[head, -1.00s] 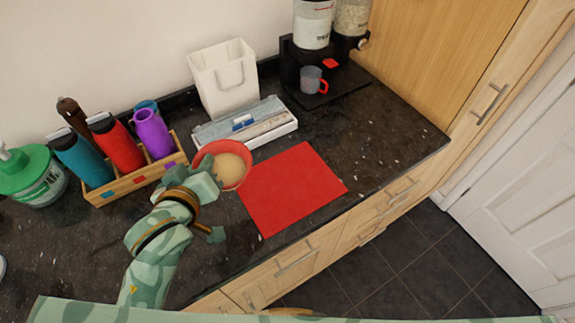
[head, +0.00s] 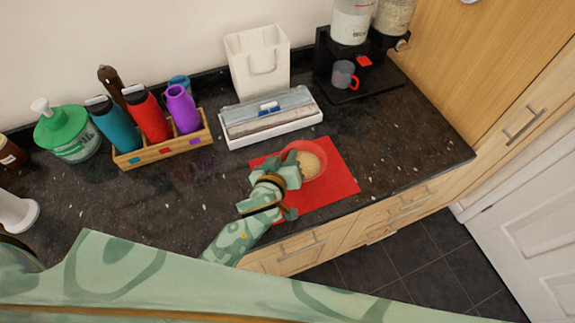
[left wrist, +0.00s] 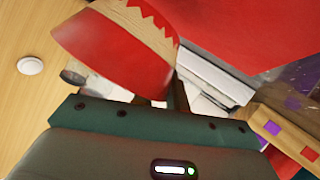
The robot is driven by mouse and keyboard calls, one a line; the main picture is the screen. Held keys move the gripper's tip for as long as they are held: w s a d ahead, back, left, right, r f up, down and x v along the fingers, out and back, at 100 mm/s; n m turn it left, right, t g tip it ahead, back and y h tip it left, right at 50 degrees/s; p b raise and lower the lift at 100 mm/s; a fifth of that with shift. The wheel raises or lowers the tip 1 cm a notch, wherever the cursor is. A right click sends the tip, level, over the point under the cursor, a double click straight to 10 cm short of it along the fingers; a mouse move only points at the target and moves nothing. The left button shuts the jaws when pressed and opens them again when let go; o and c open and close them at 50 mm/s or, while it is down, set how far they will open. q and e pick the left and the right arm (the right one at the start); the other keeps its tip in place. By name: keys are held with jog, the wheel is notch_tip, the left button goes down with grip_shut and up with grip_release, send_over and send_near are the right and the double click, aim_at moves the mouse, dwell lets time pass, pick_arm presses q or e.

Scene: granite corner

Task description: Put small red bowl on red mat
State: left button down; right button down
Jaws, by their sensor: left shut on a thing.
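The small red bowl (head: 318,160), with a tan inside, is over the red mat (head: 335,186) on the dark counter in the head view. My left gripper (head: 291,165) is shut on the bowl at its left side. In the left wrist view the bowl (left wrist: 120,45) shows red with a tan zigzag band, close against the gripper, and the red mat (left wrist: 245,30) shows behind it. I cannot tell whether the bowl touches the mat. My right gripper is not in view.
A white tray (head: 270,134) lies just behind the mat. A wooden crate (head: 163,150) with bottles stands to the left. A white bag-shaped holder (head: 258,60) and a black stand (head: 357,88) with a mug (head: 343,74) are at the back. The counter's front edge is close to the mat.

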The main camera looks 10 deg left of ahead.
pick_arm(q)
jog(key=shift+w+d+f+b, duration=0.15)
jog(key=shift+f+b, duration=0.1)
jog(key=shift+f, duration=0.65)
jog(key=shift+w+a+f+b, duration=0.1)
jog(key=shift+f+b, duration=0.15)
jog(key=shift+f, duration=0.6)
jog(key=shift+f, duration=0.1)
jog(key=c, duration=1.4)
grip_release()
jog(key=p+v, duration=0.1)
jog(key=v, duration=1.1)
jog(key=shift+d, duration=0.1)
